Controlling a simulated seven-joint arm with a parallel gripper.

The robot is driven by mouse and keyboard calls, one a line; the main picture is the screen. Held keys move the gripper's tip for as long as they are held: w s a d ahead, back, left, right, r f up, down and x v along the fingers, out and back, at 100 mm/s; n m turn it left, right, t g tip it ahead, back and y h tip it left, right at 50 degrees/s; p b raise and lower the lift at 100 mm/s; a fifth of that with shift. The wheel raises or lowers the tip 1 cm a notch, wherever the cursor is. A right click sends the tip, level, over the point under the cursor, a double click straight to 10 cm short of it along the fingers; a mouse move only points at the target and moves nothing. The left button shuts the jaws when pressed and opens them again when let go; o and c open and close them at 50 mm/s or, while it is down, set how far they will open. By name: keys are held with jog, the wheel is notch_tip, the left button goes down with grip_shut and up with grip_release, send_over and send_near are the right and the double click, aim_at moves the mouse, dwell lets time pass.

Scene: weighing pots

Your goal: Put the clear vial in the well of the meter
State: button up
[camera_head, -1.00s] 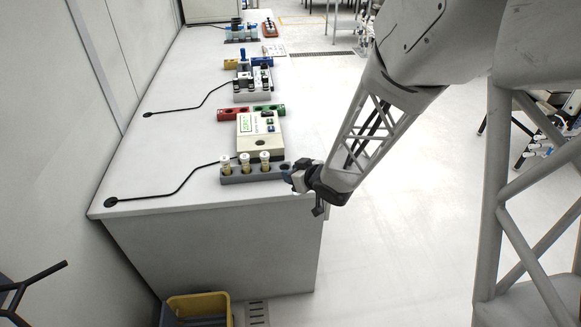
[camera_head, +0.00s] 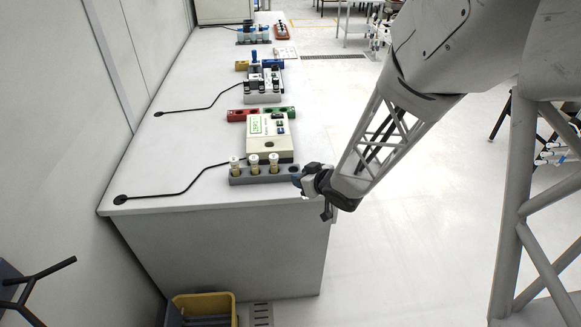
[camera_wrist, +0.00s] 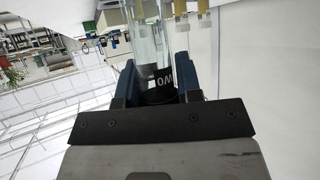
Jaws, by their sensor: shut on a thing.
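The clear vial (camera_wrist: 151,45) is between the two blue fingers of my gripper (camera_wrist: 158,80) in the wrist view. It has a dark part with white lettering near the fingers, and its far end runs out of the picture. In the head view my gripper (camera_head: 299,180) is shut at the bench's near right edge, beside the right end of the grey rack. The vial cannot be made out there. The meter (camera_head: 269,150) is a beige box with a green-framed label and dark buttons, standing behind the rack. I cannot clearly tell its well.
The grey rack (camera_head: 247,178) holds three capped vials (camera_head: 254,164), with an empty hole at its right end. A red block (camera_head: 241,115) and a green block (camera_head: 283,111) lie behind the meter. More devices stand farther back. A black cable crosses the bench, whose left part is clear.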

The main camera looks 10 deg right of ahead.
aim_at(266, 132)
jog(key=w+a+r, duration=0.2)
jog(key=w+a, duration=0.1)
jog(key=w, duration=0.6)
jog(key=w+a+r, duration=0.3)
jog(key=w, duration=0.6)
jog(key=w+a+r, duration=0.3)
jog(key=w, duration=0.6)
jog(key=shift+a, duration=0.15)
jog(key=shift+f, duration=0.1)
notch_tip(266, 132, down, 6)
jog(key=shift+f, duration=0.15)
jog(key=shift+f, duration=1.85)
jog(key=o, duration=0.9)
jog(key=shift+f, duration=0.1)
jog(key=shift+o, duration=0.2)
